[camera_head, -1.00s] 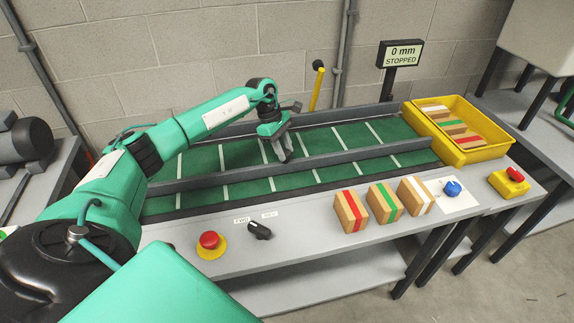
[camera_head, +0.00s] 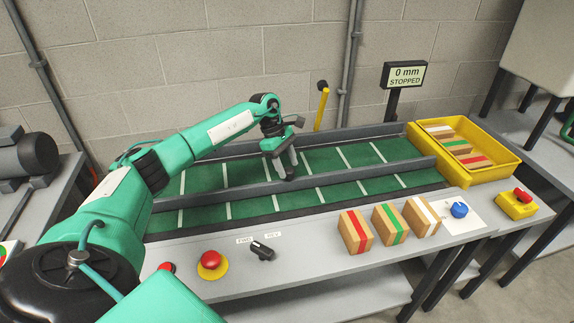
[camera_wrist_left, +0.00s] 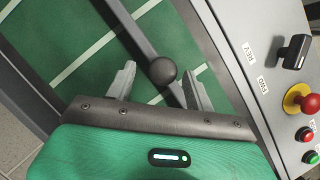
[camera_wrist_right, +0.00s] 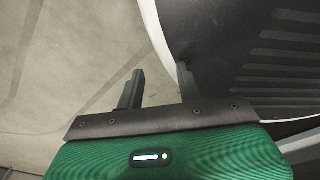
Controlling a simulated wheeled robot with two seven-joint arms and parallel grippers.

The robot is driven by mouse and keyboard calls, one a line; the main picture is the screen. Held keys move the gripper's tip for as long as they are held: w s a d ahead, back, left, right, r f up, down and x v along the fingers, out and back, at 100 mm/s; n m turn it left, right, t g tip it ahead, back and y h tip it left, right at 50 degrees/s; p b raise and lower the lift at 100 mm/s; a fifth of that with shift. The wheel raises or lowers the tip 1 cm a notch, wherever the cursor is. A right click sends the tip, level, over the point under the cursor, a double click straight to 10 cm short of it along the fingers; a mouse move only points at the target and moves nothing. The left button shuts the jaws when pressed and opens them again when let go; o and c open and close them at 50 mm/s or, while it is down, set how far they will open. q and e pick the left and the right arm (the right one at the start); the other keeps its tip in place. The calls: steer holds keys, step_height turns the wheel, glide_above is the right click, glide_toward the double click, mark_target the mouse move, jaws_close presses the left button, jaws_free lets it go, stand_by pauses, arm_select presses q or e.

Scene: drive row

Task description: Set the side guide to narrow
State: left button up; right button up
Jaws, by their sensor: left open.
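The side guide is a long grey rail (camera_head: 370,170) that runs lengthwise over the green belt (camera_head: 230,207), with belt showing on both sides of it. In the left wrist view a dark round knob (camera_wrist_left: 162,71) stands on the rail. My left gripper (camera_head: 286,170) is low over the belt beside the rail, pointing down. In the left wrist view its open fingers (camera_wrist_left: 159,80) appear on either side of the knob, with gaps between; the knob is hidden in the head view. My right gripper (camera_wrist_right: 158,82) is open and empty, seen only in its own wrist view.
A red button (camera_head: 210,260), a black switch (camera_head: 262,250) and several striped blocks (camera_head: 356,231) line the front ledge. A yellow lever (camera_head: 321,108) stands behind the belt. A yellow crate (camera_head: 500,168) with blocks is at the right end. The sign (camera_head: 405,75) reads 0 mm, STOPPED.

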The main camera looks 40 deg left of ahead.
arm_select(q)
steer(key=b+v, duration=0.2)
steer(key=v, duration=1.1)
steer(key=shift+r, duration=0.15)
arm_select(e)
steer(key=shift+w+a+f, duration=0.1)
steer(key=shift+w, duration=1.15)
steer(key=shift+s, duration=0.15)
steer(key=shift+w, duration=0.2)
